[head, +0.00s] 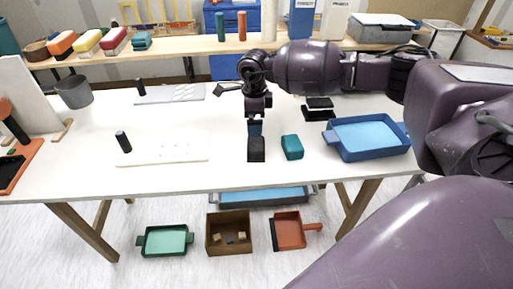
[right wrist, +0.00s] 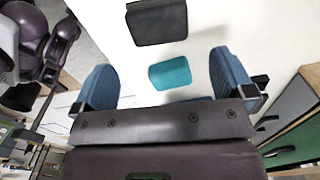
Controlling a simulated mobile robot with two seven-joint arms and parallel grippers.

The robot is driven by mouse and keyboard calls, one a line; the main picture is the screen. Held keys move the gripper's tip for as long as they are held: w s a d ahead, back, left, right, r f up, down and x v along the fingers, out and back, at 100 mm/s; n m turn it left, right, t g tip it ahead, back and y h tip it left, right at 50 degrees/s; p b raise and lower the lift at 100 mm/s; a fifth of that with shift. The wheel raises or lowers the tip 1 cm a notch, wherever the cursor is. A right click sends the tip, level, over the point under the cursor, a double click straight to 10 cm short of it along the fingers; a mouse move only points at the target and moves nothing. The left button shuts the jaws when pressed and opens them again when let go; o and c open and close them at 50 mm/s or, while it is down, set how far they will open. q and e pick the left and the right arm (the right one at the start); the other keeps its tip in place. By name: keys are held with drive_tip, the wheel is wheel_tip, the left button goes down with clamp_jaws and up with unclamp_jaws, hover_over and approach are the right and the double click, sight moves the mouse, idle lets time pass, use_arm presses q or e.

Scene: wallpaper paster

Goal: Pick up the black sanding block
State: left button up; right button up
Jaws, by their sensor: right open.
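The black sanding block (head: 257,150) stands on the white table near its front edge, left of a teal block (head: 292,147). In the right wrist view the black block (right wrist: 157,20) lies at the top, beyond the fingertips, with the teal block (right wrist: 170,73) nearer and between the fingers' lines. My right gripper (head: 255,128) shows just behind and above the black block in the head view. In the wrist view its two blue fingers (right wrist: 160,82) are spread wide with nothing held between them. My left gripper is not in view.
A blue tray (head: 366,153) stands right of the teal block. Dark flat items (head: 319,103) lie behind. A grey bucket (head: 74,92) stands further left. The table between is largely clear.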

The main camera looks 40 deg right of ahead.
sight(256, 143)
wheel_tip(256, 143, down, 5)
drive_tip(key=shift+f+b, duration=0.2)
drive_tip(key=shift+b, duration=0.15)
drive_tip(key=f, duration=0.4)
drive_tip(key=shift+s+f+b, duration=0.15)
drive_tip(key=shift+s+b, duration=0.15)
drive_tip(key=shift+w+f, duration=0.1)
drive_tip(key=shift+f, duration=0.4)
drive_tip(key=shift+r, duration=0.1)
drive_tip(key=c, duration=0.7)
